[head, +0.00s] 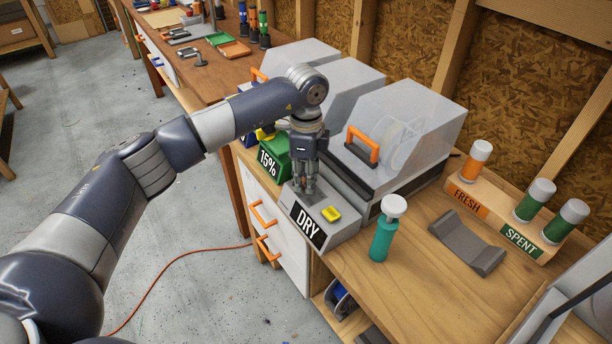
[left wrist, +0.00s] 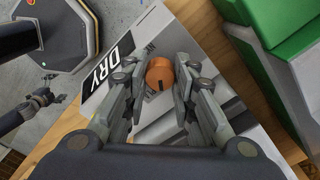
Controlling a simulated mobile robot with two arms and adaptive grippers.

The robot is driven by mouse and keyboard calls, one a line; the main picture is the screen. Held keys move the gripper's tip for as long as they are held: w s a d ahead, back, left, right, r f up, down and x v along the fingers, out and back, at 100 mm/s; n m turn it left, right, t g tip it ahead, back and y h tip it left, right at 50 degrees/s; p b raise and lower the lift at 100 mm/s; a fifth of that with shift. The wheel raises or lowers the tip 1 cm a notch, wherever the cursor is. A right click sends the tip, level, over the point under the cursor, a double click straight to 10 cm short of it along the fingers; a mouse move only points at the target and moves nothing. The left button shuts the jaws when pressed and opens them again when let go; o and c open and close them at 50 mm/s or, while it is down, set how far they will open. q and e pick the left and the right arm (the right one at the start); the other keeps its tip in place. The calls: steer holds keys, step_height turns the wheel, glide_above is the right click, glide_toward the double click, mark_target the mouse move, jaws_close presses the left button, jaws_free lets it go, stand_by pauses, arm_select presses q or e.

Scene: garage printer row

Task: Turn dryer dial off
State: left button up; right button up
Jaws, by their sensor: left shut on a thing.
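The dryer control box (head: 338,232) is a grey sloped unit with a black DRY label and a yellow button (head: 331,214). My left gripper (head: 311,190) reaches down onto its top, left of the button. In the left wrist view, the small round orange dial (left wrist: 160,73) with a dark pointer line sits between the fingertips of my left gripper (left wrist: 159,82), which is shut on it. The dial is hidden behind the fingers in the head view. My right gripper (left wrist: 45,97) shows small and dark at the left of the wrist view; its jaws are unclear.
A green 15% box (head: 273,163) stands close left of the control box. Clear-lidded dryers (head: 410,115) stand behind. A teal bottle (head: 383,240) stands to the right, near a grey cradle (head: 467,243) and the FRESH/SPENT rack (head: 500,218). The front right benchtop is clear.

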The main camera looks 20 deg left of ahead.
arm_select(q)
steer(key=n, duration=0.3)
steer(key=shift+w+r+n, duration=0.1)
steer(key=shift+r+n, duration=0.1)
steer(key=shift+n, duration=0.1)
steer(key=shift+n+p, duration=0.65)
steer(key=shift+n, duration=1.15)
steer(key=o, duration=1.1)
steer(key=shift+f, duration=0.1)
step_height(320, 180, up, 12)
steer(key=shift+f, duration=0.1)
